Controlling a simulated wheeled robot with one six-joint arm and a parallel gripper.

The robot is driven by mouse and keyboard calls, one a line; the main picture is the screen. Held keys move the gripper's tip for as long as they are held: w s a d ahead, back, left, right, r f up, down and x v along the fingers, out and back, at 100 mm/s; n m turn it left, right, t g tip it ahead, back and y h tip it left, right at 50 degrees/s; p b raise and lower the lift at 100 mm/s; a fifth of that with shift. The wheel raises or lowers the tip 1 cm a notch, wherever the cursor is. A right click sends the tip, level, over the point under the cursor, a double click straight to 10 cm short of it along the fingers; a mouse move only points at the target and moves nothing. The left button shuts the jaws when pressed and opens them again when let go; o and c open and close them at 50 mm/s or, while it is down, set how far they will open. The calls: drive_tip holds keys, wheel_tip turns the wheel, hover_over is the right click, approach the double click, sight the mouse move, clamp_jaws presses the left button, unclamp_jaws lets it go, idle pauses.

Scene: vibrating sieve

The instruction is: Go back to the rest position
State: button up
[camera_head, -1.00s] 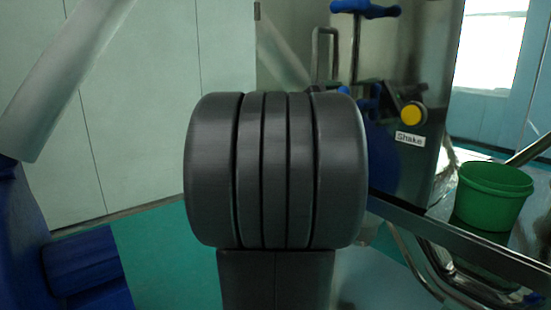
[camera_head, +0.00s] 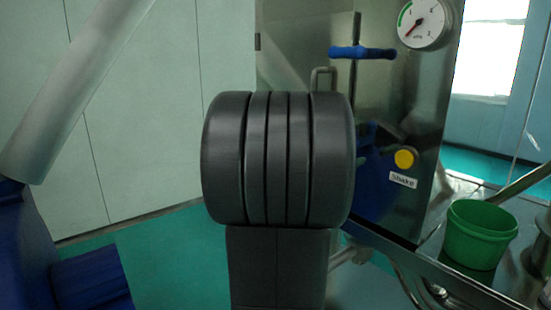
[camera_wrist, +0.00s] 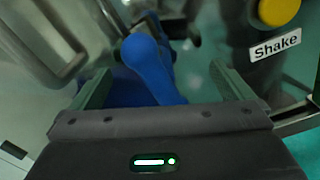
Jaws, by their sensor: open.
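My gripper (camera_wrist: 163,84) shows in the wrist view with its two fingers spread wide and nothing between them in their grip. A blue rounded handle (camera_wrist: 152,68) shows in the gap between the fingers, beyond them; I cannot tell the distance. In the head view, my dark ribbed arm joint fills the middle and hides the gripper and part of the machine behind it.
The steel machine (camera_head: 425,115) at right has a pressure gauge (camera_head: 424,22), a blue T-handle (camera_head: 362,52), a yellow button (camera_head: 404,158) and a Shake label (camera_head: 403,179). A green bucket (camera_head: 478,235) stands at the lower right. Pale wall panels are at left.

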drive_tip(key=shift+r+n+p, duration=0.2)
drive_tip(key=shift+n+p, duration=1.3)
drive_tip(key=shift+p, duration=0.95)
drive_tip(key=shift+f+n+p, duration=0.1)
drive_tip(key=shift+n+p, duration=0.2)
drive_tip(key=shift+p, duration=0.15)
drive_tip(key=shift+f, duration=0.1)
